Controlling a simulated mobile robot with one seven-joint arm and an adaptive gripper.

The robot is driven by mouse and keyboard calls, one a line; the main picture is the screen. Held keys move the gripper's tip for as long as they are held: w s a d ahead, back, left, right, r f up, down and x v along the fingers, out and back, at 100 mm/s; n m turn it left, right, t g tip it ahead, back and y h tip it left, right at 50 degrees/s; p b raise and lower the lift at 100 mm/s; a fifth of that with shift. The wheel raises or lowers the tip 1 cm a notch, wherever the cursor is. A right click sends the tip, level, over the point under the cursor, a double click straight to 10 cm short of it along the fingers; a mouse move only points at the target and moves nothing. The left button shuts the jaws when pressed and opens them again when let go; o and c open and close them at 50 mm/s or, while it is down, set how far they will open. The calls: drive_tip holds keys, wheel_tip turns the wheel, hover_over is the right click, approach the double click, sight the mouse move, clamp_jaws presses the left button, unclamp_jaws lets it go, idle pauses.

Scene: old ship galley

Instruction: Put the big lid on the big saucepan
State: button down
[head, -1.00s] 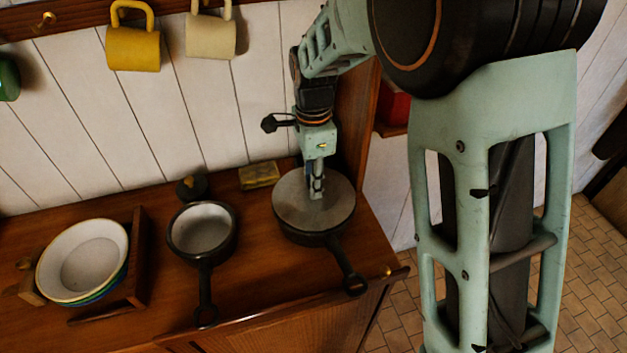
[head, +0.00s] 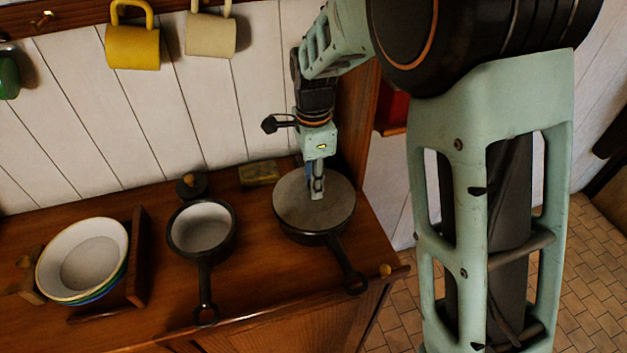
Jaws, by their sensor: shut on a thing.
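The big saucepan (head: 312,236) stands on the right of the wooden counter, its dark handle (head: 342,262) pointing toward the front right. The big lid (head: 292,202), a flat grey disc, lies over the saucepan's top and covers its opening. My gripper (head: 317,194) points straight down at the middle of the lid and is shut on it, at its centre. The lid's knob is hidden by the fingers. Whether the lid rests fully on the rim cannot be told from this view.
A smaller open saucepan (head: 202,228) stands to the left, with a small dark lid (head: 191,186) behind it. A sponge-like block (head: 259,174) lies at the back. Stacked bowls (head: 83,260) sit in a wooden rack (head: 138,258) at far left. Mugs (head: 132,47) hang above.

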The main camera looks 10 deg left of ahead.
drive_tip(key=shift+f, duration=0.2)
drive_tip(key=c, duration=1.6)
unclamp_jaws()
drive_tip(key=shift+r+p, duration=2.65)
drive_tip(key=shift+r, duration=0.9)
